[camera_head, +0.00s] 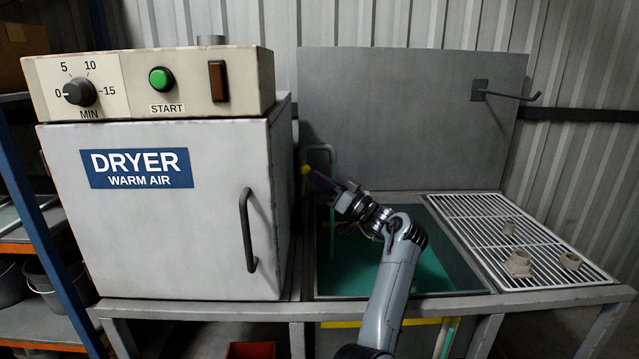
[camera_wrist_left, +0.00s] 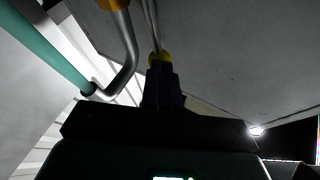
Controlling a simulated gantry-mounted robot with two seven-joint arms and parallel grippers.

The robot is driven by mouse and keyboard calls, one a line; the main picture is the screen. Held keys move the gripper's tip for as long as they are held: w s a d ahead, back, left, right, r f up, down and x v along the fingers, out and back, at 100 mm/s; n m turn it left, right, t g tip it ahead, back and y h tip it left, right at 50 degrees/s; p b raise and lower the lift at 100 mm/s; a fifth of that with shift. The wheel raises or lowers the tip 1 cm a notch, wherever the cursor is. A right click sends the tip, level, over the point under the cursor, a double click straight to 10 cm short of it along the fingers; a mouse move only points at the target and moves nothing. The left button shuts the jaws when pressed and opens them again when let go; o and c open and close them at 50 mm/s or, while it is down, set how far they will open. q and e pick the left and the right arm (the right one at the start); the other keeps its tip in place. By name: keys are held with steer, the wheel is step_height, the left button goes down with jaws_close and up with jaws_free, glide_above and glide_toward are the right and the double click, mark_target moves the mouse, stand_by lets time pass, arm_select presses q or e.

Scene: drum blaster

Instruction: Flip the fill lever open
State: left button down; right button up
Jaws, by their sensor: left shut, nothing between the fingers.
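The fill lever shows as a yellow tip (camera_head: 305,170) beside the dryer's right side, near the bent grey tap pipe at the back left of the sink. In the left wrist view the yellow tip (camera_wrist_left: 160,57) sits at the end of thin grey rods, just beyond my fingertips. My left gripper (camera_head: 322,181) is shut and empty, reaching up and left over the sink with its dark fingers at the yellow tip. I cannot tell whether they touch it. In the left wrist view its fingers (camera_wrist_left: 162,80) point upward. My right gripper is out of view.
The dryer (camera_head: 160,230) stands close on the left. The pipe (camera_wrist_left: 130,60) and a teal hose (camera_wrist_left: 48,48) are near my left gripper. The sink holds green liquid (camera_head: 430,270). A drain rack (camera_head: 480,205) with several beige parts is on the right. A hook (camera_head: 510,95) sticks out behind.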

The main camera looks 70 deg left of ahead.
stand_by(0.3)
arm_select(q)
steer(key=shift+s+r, duration=0.1)
steer(key=shift+s+a+r+n+h+p, duration=0.3)
steer(key=shift+s+r+h+p, duration=0.15)
steer(key=shift+p, duration=0.65)
steer(key=shift+s+n+t+p, duration=0.15)
steer(key=shift+n+t+p, duration=0.15)
steer(key=shift+t+p, duration=0.15)
steer(key=shift+f+h, duration=0.1)
steer(key=shift+h, duration=0.25)
steer(key=shift+s, duration=0.1)
